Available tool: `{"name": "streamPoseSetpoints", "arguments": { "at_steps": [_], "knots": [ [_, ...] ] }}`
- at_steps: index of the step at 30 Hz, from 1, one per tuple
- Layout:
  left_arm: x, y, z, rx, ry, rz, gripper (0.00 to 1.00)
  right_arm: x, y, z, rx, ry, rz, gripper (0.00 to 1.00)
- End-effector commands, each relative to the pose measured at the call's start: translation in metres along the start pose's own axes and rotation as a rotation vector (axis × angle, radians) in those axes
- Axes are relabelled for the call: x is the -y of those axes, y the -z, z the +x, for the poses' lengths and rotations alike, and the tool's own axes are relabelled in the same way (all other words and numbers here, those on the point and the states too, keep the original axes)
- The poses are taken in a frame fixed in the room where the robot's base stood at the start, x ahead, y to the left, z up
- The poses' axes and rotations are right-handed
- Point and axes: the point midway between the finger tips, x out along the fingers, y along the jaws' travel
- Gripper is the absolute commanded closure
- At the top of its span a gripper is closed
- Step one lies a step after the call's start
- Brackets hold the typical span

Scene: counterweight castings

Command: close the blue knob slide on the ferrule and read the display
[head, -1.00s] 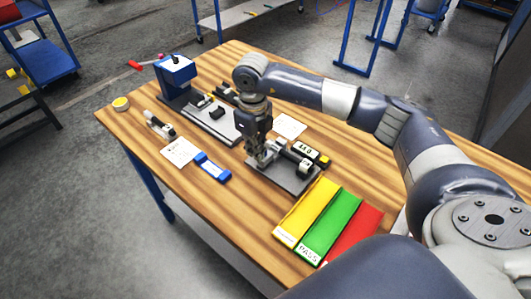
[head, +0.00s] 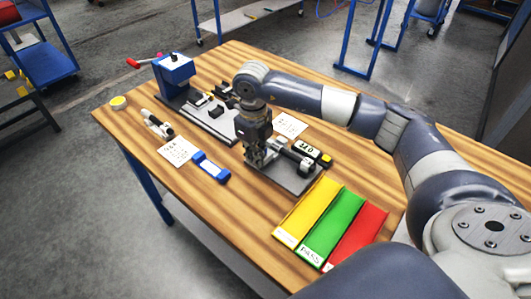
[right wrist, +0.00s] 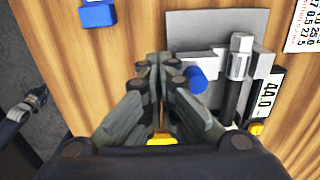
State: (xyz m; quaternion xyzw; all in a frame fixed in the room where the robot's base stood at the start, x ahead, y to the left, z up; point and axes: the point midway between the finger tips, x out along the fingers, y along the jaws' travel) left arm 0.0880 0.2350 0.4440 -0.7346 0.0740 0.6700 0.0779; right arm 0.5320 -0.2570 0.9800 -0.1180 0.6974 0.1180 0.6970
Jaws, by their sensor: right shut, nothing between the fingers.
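The measuring fixture is a grey plate (head: 300,184) with a slide and a black-framed display (head: 309,150), at the middle of the table. In the right wrist view the display (right wrist: 263,102) shows digits, perhaps 44.0, turned sideways. The blue knob (right wrist: 197,79) stands on the slide, right beside my right fingertips. My right gripper (head: 256,163) is shut and empty, pointing down at the plate's left end; it also shows in the right wrist view (right wrist: 160,62). I cannot tell whether it touches the knob. I cannot make out a ferrule for certain. My left gripper is not in view.
Yellow (head: 306,210), green (head: 331,226) and red (head: 357,238) trays lie at the near right. A blue-headed press (head: 174,70), a blue block tool (head: 211,168), a paper card (head: 178,151) and a yellow-topped tin (head: 118,103) stand around. Bare wood lies along the front edge.

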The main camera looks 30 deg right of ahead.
Motion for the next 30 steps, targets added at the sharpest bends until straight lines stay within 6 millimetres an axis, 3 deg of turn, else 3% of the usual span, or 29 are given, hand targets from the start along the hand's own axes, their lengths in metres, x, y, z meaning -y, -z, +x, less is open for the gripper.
{"name": "streamPoseSetpoints", "arguments": {
  "at_steps": [13,30],
  "knots": [
    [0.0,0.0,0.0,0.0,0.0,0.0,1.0,0.001,0.0,0.0,0.0,0.0,0.001,1.0],
    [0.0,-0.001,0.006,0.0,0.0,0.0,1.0,0.018,0.0,0.0,0.001,0.001,0.001,1.0]
  ]
}}
